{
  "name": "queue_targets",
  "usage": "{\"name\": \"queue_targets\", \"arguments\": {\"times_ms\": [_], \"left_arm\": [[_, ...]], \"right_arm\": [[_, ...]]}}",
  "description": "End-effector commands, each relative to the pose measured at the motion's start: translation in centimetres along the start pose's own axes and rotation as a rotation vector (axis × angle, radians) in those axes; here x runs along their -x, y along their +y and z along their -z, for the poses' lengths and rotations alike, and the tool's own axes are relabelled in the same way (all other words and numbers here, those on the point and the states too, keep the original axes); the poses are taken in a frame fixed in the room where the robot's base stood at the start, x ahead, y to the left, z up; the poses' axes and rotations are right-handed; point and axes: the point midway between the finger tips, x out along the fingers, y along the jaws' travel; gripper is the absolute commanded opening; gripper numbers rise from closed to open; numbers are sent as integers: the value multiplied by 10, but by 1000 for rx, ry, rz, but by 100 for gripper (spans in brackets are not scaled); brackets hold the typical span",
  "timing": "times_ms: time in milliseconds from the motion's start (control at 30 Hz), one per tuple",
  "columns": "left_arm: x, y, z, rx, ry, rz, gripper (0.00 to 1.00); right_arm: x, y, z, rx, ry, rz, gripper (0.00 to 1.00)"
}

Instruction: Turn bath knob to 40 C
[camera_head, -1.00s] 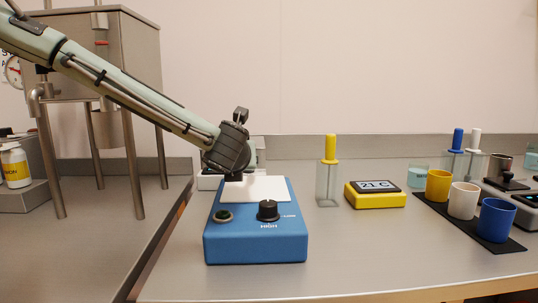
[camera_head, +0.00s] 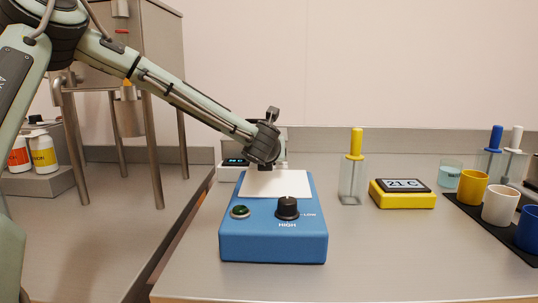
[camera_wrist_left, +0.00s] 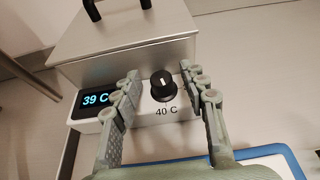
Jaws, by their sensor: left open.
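The bath is a white-based unit with a metal lid (camera_wrist_left: 130,45). Its black knob (camera_wrist_left: 162,86) sits on the front panel above a "40 C" label, and its display (camera_wrist_left: 95,100) reads 39 C. My left gripper (camera_wrist_left: 165,80) is open, with one finger on each side of the knob and visible gaps between. In the head view my left gripper (camera_head: 268,166) is behind the blue device, in front of the bath. There the bath's lit display (camera_head: 236,162) shows but the knob is hidden. My right gripper is not in view.
A blue hotplate-like device (camera_head: 272,240) with its own black knob stands in front of the bath. A yellow thermometer box (camera_head: 402,199) reading 21 C and a yellow-handled tool in a clear holder (camera_head: 350,185) stand to the right. A metal hopper stand (camera_head: 152,150) is at left.

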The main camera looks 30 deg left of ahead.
Motion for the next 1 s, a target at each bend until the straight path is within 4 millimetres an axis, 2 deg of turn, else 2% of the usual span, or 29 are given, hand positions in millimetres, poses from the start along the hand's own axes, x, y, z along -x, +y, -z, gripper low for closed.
{"name": "queue_targets", "arguments": {"times_ms": [133,467,667,1000], "left_arm": [[0,0,0,0,0,0,42],[0,0,0,0,0,0,1],[0,1,-1,-9,0,27,0],[0,4,-2,-97,7,242,0]], "right_arm": [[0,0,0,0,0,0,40],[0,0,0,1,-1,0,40],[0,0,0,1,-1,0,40],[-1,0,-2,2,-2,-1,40]]}}
